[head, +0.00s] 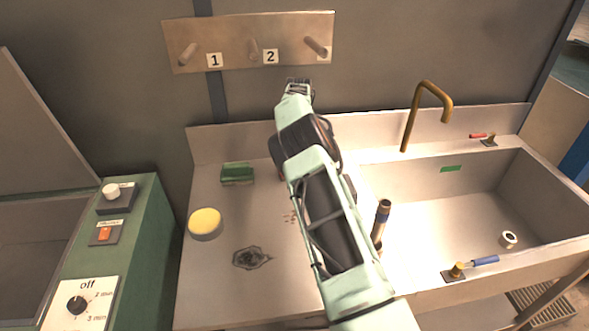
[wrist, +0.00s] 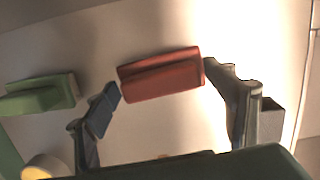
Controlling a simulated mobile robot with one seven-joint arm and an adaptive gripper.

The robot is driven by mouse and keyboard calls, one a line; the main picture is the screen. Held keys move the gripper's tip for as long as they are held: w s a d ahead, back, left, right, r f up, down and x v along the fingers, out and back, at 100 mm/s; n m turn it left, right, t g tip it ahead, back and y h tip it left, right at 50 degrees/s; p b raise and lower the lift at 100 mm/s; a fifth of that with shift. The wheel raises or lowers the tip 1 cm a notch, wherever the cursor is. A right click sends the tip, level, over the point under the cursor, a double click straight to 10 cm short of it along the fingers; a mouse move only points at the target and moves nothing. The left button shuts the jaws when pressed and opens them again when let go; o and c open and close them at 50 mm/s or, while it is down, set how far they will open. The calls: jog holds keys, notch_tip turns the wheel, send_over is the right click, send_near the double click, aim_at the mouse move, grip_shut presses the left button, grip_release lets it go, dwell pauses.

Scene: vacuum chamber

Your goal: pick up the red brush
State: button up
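The red brush (wrist: 161,75) lies on the light metal counter (wrist: 180,125), seen in the wrist view. My gripper (wrist: 160,80) is open, with one fingertip near the brush's left end and the other close to its right end. The right fingertip looks very near or touching; I cannot tell which. In the head view my arm covers nearly all of the red brush and hides my fingers.
A green brush (head: 237,174) lies left of the red one. A round yellow-topped sponge (head: 205,223) sits nearer the front. A sink (head: 460,215) with a brass tap (head: 415,112) is to the right. A peg plate (head: 250,42) hangs on the wall behind.

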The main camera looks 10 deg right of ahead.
jog(key=c, duration=0.9)
jog(key=shift+r, duration=0.1)
jog(key=shift+c, duration=0.2)
jog(key=shift+s+r+b, duration=0.15)
jog(key=shift+r+b, duration=0.2)
jog(key=shift+b, duration=0.05)
jog(key=r, duration=0.4)
jog(key=r+b, duration=0.1)
jog(key=r, duration=0.1)
jog(key=shift+s, duration=0.35)
jog(key=s+b, duration=0.4)
jog(key=s, duration=1.5)
jog(key=shift+b, duration=0.4)
